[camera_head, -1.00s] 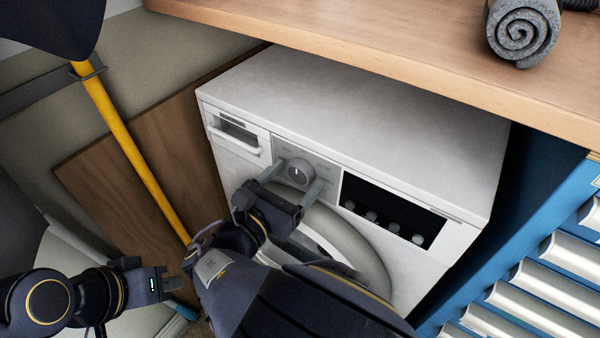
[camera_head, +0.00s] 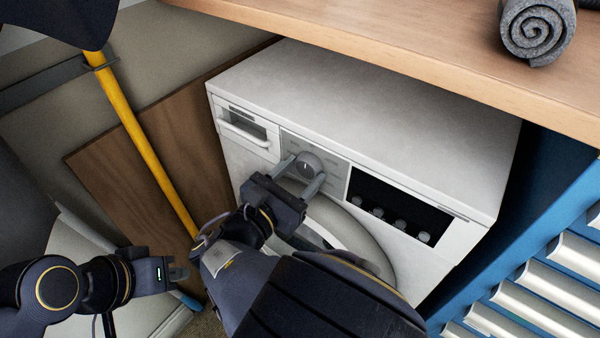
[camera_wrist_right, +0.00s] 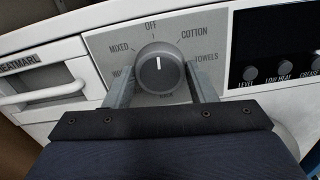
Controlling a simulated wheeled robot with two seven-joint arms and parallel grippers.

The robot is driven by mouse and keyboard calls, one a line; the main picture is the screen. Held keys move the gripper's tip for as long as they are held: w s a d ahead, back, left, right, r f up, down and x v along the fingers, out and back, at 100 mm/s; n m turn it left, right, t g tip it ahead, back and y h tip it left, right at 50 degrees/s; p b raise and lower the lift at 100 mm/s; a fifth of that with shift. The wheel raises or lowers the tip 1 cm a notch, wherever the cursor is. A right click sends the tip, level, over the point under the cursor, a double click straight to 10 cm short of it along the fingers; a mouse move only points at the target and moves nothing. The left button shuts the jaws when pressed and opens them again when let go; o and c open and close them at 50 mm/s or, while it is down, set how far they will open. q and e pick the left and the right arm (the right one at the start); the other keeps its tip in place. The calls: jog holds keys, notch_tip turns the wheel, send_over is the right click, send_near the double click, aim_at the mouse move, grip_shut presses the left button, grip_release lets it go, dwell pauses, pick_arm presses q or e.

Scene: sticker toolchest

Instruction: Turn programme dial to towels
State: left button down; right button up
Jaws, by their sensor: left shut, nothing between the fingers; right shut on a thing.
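The programme dial (camera_head: 308,165) is a round grey knob on the white machine's front panel. In the right wrist view the dial (camera_wrist_right: 160,72) has a white line pointing up towards OFF. The lowest label is partly hidden. My right gripper (camera_head: 306,172) is shut on the dial, one finger on each side. My left gripper (camera_head: 180,274) is shut and empty at lower left, well away from the machine.
The white machine (camera_head: 400,130) stands under a wooden worktop (camera_head: 420,45). A grey rolled towel (camera_head: 538,30) lies on top. A yellow pole (camera_head: 140,140) stands left of the machine. Blue drawers (camera_head: 560,250) are at right. A round door (camera_head: 350,235) lies below the panel.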

jog(key=m, duration=0.4)
jog(key=shift+f, duration=0.1)
jog(key=m+b, duration=0.1)
jog(key=m, duration=0.3)
jog(key=shift+b, duration=0.4)
jog(key=m+b, duration=0.2)
jog(key=m, duration=0.2)
jog(key=shift+f+b, duration=0.15)
jog(key=shift+b, duration=0.2)
jog(key=shift+m+b, duration=1.5)
jog(key=shift+m, duration=0.8)
jog(key=shift+r, duration=0.2)
jog(key=o, duration=1)
jog(key=shift+c, duration=0.2)
jog(key=shift+s+a, duration=0.1)
